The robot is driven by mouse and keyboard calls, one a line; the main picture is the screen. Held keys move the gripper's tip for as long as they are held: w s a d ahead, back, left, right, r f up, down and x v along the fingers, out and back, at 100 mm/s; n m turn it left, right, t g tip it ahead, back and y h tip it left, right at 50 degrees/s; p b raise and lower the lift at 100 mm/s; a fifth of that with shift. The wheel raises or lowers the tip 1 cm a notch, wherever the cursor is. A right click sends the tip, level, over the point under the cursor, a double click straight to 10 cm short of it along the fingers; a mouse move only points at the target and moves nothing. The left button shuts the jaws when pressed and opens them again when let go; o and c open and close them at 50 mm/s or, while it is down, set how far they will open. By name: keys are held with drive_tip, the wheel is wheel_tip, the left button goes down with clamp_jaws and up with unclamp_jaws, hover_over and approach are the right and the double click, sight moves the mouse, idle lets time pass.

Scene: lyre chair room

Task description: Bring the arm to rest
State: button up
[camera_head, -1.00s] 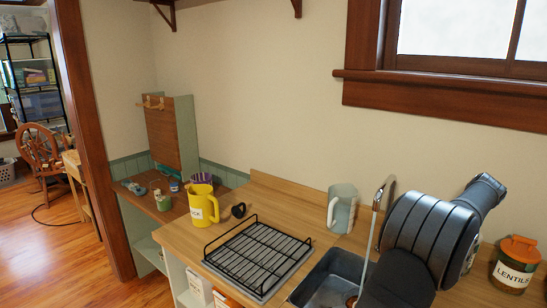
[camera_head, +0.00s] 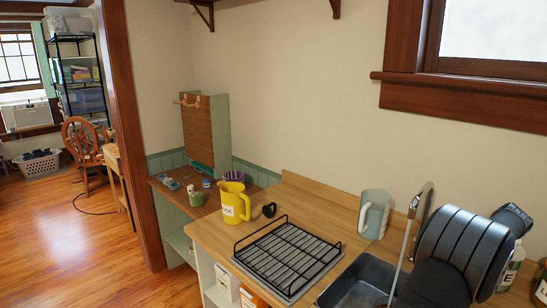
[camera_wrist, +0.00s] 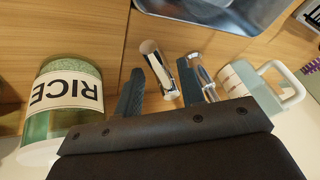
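In the head view my arm's dark links (camera_head: 462,250) are folded over the right side of the sink (camera_head: 352,280), and my gripper cannot be made out there. In the wrist view my gripper (camera_wrist: 160,68) has its two dark fingers apart. The chrome tap (camera_wrist: 158,68) shows between and beyond the fingers. I see nothing held between them. A jar labelled RICE (camera_wrist: 62,100) stands to the left of the fingers, and a grey-blue pitcher (camera_wrist: 252,92) is to their right.
A black wire dish rack (camera_head: 287,258) sits on the wooden counter (camera_head: 325,198) left of the sink. A yellow mug (camera_head: 234,203) stands behind it. The pitcher also shows near the wall (camera_head: 373,214). Open wood floor (camera_head: 70,230) lies at left.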

drive_tip(key=v, duration=1.7)
drive_tip(key=x, duration=1.7)
drive_tip(key=shift+w+a+f, duration=0.15)
drive_tip(key=shift+a+f, duration=0.05)
drive_tip(key=shift+a+m+h, duration=0.3)
drive_tip(key=shift+a+m, duration=0.15)
drive_tip(key=shift+m, duration=0.45)
drive_tip(key=shift+o, duration=0.4)
